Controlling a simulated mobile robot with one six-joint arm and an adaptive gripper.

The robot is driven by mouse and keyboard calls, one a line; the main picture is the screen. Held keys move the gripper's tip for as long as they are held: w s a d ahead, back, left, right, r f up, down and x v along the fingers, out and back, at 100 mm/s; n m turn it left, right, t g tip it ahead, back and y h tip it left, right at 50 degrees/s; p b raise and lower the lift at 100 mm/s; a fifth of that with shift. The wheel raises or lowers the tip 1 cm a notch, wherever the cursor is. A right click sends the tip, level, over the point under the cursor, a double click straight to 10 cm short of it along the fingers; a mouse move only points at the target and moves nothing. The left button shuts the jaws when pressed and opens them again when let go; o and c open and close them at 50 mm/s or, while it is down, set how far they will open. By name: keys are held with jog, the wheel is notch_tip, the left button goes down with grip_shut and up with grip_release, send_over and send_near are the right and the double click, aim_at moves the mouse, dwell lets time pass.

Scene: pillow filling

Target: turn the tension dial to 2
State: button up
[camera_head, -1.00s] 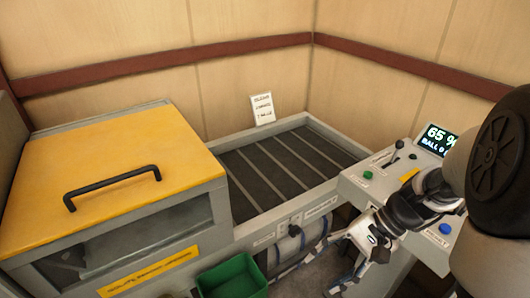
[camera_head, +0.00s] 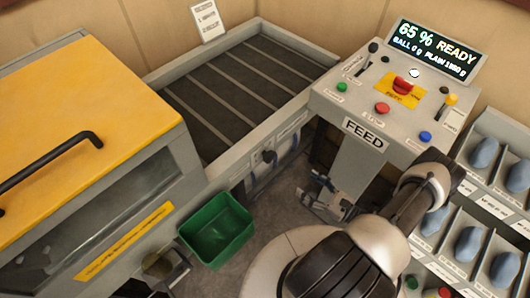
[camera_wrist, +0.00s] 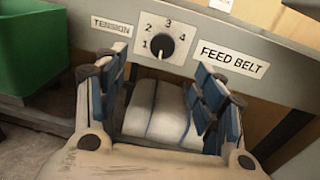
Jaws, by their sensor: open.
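The tension dial (camera_wrist: 160,46) is a round black knob with numbers 1 to 4 around it, on the grey front face of the feed belt. A TENSION label (camera_wrist: 112,24) is left of it and a FEED BELT label (camera_wrist: 234,60) right of it. I cannot clearly read which number its pointer marks. My gripper (camera_wrist: 157,66) is open, its blue-padded fingers apart to either side below the dial, touching nothing visible. In the head view my gripper (camera_head: 328,195) hangs below the FEED panel; the dial there (camera_head: 268,156) is small.
A white roll with blue bands (camera_wrist: 160,110) lies beneath the dial, seen between the fingers. A green bin (camera_head: 217,230) stands at the left. The control panel (camera_head: 345,100) has buttons, levers and a screen. Racks of blue-grey items (camera_head: 470,240) stand at the right.

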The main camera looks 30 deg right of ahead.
aim_at(272, 159)
jog(key=shift+m+t+h, duration=0.4)
jog(key=shift+m+h, duration=0.1)
jog(key=shift+m, duration=0.1)
jog(key=x, duration=0.5)
jog(key=f+b+x, duration=0.1)
jog(key=x, duration=0.5)
jog(key=b+x, duration=0.1)
jog(key=x, duration=0.5)
jog(key=shift+w+a+f, duration=0.1)
jog(key=shift+a+f, duration=0.1)
jog(key=shift+f, duration=0.1)
jog(key=shift+c, duration=0.5)
jog(key=c, duration=0.9)
